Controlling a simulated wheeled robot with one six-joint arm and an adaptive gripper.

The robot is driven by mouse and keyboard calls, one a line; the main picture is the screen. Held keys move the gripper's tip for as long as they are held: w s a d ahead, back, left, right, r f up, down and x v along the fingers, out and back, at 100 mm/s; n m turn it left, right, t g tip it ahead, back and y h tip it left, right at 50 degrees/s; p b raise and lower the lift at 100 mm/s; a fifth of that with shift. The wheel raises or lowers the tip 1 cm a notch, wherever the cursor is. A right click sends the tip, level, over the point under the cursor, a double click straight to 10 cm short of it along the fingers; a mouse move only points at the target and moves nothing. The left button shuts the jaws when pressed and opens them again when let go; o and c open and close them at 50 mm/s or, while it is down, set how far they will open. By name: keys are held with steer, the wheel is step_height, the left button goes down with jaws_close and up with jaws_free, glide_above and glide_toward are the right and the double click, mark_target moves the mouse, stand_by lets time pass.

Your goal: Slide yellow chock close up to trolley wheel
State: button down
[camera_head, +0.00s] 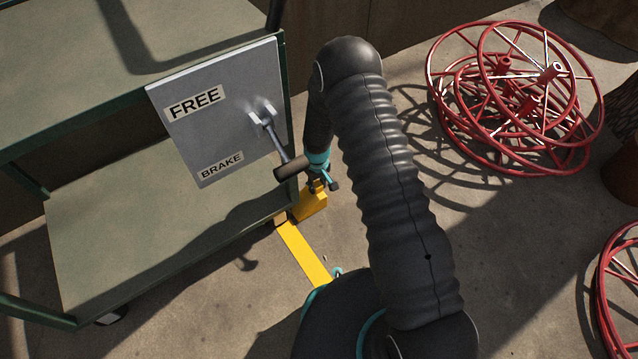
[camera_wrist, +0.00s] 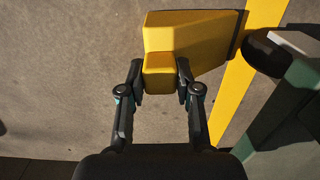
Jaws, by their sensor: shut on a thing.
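The yellow chock (camera_head: 312,204) is on the concrete floor by the near right corner of the green trolley (camera_head: 150,240). It also shows in the wrist view (camera_wrist: 195,38), with a raised block that faces me. My gripper (camera_head: 318,184) is shut on that block, one finger on each side, as the wrist view shows (camera_wrist: 160,80). A dark trolley wheel (camera_wrist: 262,54) shows just right of the chock's tapered end. I cannot tell whether they touch. In the head view the trolley and my arm hide this wheel.
A yellow floor strip (camera_head: 305,254) runs beside the trolley and past the chock's end. A grey FREE/BRAKE panel (camera_head: 222,110) with a lever (camera_head: 275,142) stands close to my arm. Red wheels (camera_head: 515,95) are heaped at the back right. Floor left of the chock (camera_wrist: 65,80) is clear.

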steer(key=shift+s+a, duration=0.55)
steer(key=shift+a, duration=0.25)
steer(key=c, duration=0.7)
jaws_free()
step_height(320, 180, up, 12)
steer(key=shift+r, duration=0.1)
